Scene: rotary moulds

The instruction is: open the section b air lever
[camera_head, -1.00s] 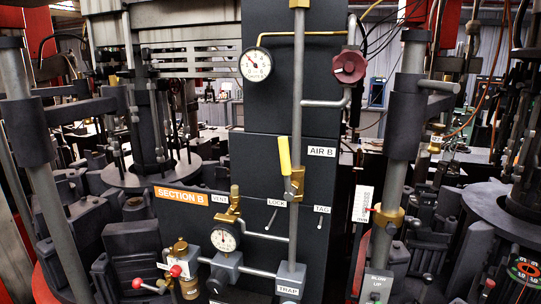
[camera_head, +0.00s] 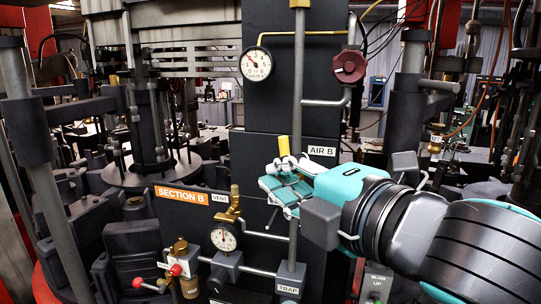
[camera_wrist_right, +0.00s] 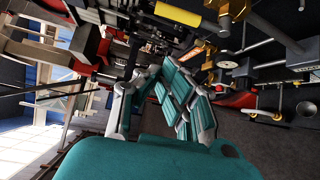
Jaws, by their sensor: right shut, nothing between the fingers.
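The yellow air lever (camera_head: 284,145) stands on the vertical grey pipe (camera_head: 297,90) beside the AIR B label (camera_head: 322,151). Its upper end shows in the head view; its lower part and the valve are hidden behind my right gripper (camera_head: 272,192). In the wrist view the yellow lever (camera_wrist_right: 180,14) lies near the top edge, beyond the finger tips, with the brass valve (camera_wrist_right: 224,14) at its right. My right gripper (camera_wrist_right: 170,75) is shut and empty, with no grip on the lever. I cannot tell from the head view how near it is. My left gripper is not in view.
A SECTION B label (camera_head: 181,195), a small gauge (camera_head: 223,236) and red-tipped valve handles (camera_head: 176,270) sit lower left of my gripper. A larger gauge (camera_head: 257,64) and a dark red knob (camera_head: 349,67) are above. A horizontal pipe (camera_head: 325,102) juts out below the knob.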

